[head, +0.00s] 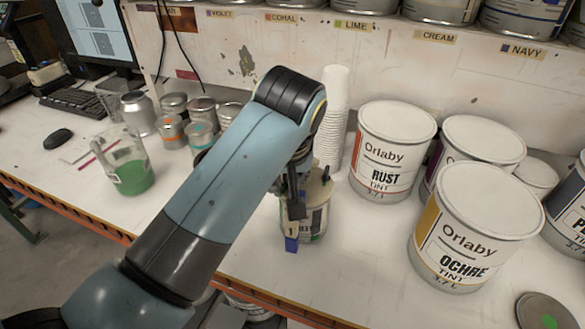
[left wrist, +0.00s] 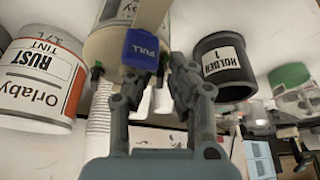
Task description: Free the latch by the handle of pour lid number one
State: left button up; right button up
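A can with a cream pour lid (head: 319,193) stands on the counter, partly hidden behind my left arm. A blue tab (head: 291,244) hangs at its near side. In the left wrist view the blue tab (left wrist: 140,49) reads PULL and lies just beyond my fingertips, in front of the can's pale lid (left wrist: 103,46). Small green-and-black parts show at the lid's edge. My left gripper (left wrist: 157,76) has its fingers apart at the lid. Contact with the tab or lid cannot be told. My right gripper is in neither view.
A black cup labelled HOLDER 1 (left wrist: 222,65) stands beside the can. White stacked cups (head: 334,92) stand behind it. RUST (head: 392,150) and OCHRE (head: 470,230) tins stand to the right. A jug of green liquid (head: 130,175) stands left. Counter in front is clear.

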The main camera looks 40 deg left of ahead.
pick_arm(q)
jog(key=shift+c, duration=1.8)
grip_shut()
jog(key=shift+d+n, duration=0.1)
jog(key=shift+n, duration=0.7)
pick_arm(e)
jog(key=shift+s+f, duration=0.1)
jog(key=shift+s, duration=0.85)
pick_arm(q)
jog(key=shift+o, duration=1.8)
grip_release()
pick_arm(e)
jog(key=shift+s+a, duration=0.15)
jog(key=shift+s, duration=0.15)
